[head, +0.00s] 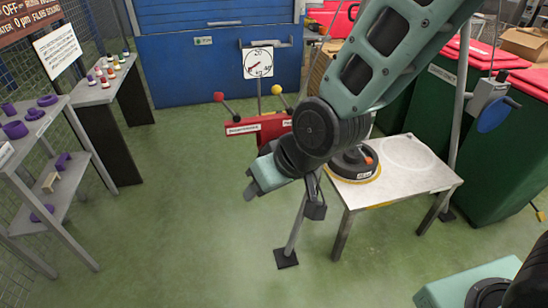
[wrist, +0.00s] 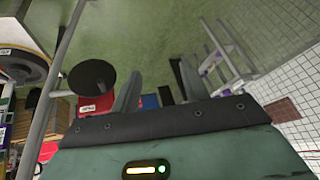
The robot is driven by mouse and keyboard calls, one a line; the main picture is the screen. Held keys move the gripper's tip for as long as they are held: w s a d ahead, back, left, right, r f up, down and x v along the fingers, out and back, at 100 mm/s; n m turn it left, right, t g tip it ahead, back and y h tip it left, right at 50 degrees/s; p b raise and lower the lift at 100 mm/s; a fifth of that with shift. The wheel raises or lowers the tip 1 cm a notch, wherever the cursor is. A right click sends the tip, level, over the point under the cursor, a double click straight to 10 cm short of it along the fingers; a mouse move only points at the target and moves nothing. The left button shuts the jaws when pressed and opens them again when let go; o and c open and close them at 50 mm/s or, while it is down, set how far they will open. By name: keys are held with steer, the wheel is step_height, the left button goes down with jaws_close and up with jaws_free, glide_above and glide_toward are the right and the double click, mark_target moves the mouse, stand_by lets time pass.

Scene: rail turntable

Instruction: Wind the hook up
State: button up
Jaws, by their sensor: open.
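A grey winch-like housing (head: 486,88) with a blue disc (head: 493,114) is mounted on the right post (head: 459,95) beside the table. I cannot make out a hook; my arm covers much of the space above the table. My gripper (head: 250,194) is left of the table, well apart from the blue disc. In the wrist view my gripper (wrist: 157,88) has its two fingers apart with nothing between them. A round black disc (wrist: 92,77) shows left of the fingers, by a grey post (wrist: 62,65); I cannot tell whether they are near it.
The white table (head: 425,178) carries a dark round weight (head: 354,161) with an orange part. A red lever stand (head: 257,128) with a dial (head: 258,62) stands behind. Green bins (head: 506,150) stand at right, shelves (head: 52,180) at left.

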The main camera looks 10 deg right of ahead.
steer(key=w+d+f+m+t+h+b, duration=0.1)
steer(key=w+d+f+m+t+b, duration=0.15)
steer(key=w+f+t+b, duration=0.4)
steer(key=w+d+f+m+t+b, duration=0.2)
steer(key=w+d+f+t, duration=0.1)
steer(key=w+f, duration=0.7)
steer(key=d+f+m+t+h+b, duration=0.1)
steer(key=d+f+t+h+b, duration=0.2)
steer(key=d+f+t, duration=0.15)
steer(key=shift+g, duration=0.3)
steer(key=w+p, duration=0.1)
steer(key=w, duration=1.7)
steer(key=shift+w+a+r+p, duration=0.1)
steer(key=shift+a+p, duration=0.05)
steer(key=shift+p, duration=0.25)
jaws_close()
